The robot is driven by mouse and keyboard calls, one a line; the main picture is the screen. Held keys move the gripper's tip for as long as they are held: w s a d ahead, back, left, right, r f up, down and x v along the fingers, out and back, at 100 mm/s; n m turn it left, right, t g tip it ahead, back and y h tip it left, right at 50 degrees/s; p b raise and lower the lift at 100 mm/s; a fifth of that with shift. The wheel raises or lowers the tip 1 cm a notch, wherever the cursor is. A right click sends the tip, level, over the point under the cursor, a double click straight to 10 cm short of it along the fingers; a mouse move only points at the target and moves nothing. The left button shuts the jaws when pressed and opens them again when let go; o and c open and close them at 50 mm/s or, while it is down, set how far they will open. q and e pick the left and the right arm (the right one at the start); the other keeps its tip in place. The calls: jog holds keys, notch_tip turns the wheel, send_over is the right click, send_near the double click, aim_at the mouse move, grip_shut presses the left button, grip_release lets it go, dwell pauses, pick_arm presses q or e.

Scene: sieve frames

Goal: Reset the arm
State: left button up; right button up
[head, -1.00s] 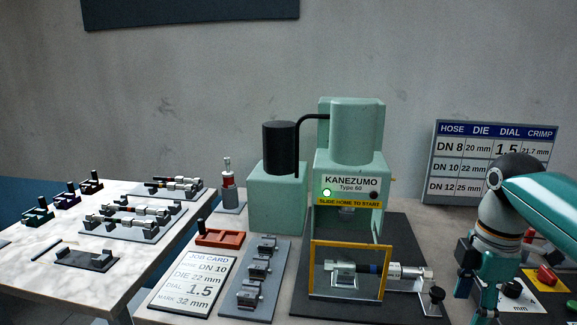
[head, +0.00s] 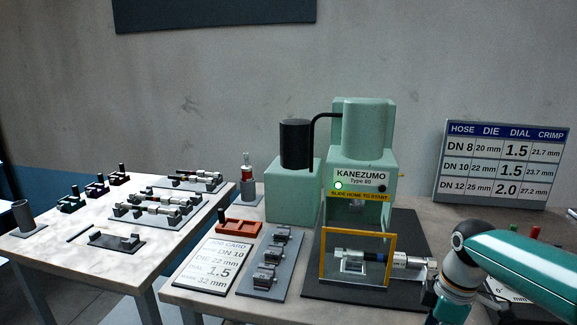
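My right arm (head: 515,262) comes in from the right edge, teal and white, and bends down at a grey wrist joint. The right gripper is low at the bottom edge, mostly cut off, so its fingers cannot be judged. My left arm and gripper are not in view. The green Kanezumo press (head: 362,150) stands left of the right arm, its indicator lit. A hose with metal fittings (head: 382,257) lies in the press behind the yellow guard frame (head: 322,262).
A job card (head: 214,265), a grey die rack (head: 271,262) and a red holder (head: 238,227) lie left of the press. A hose chart (head: 503,163) stands behind my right arm. The marble table (head: 60,250) at left holds trays of hoses and several small clamps.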

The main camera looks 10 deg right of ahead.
jog(key=s+a+f+m+y, duration=0.15)
jog(key=a+f, duration=0.25)
jog(key=f, duration=0.4)
jog(key=a+f+m, duration=0.3)
jog(key=a+f, duration=0.1)
jog(key=f, duration=0.3)
jog(key=s+a+f+m+y, duration=0.15)
jog(key=a+f, duration=0.25)
jog(key=f, duration=0.4)
jog(key=s+a+f+m+p, duration=0.1)
jog(key=s+a+f+m, duration=0.6)
jog(key=s+f, duration=0.4)
jog(key=s+m, duration=0.1)
jog(key=s, duration=0.2)
jog(key=shift+a+m, duration=0.15)
jog(key=shift+m, duration=0.15)
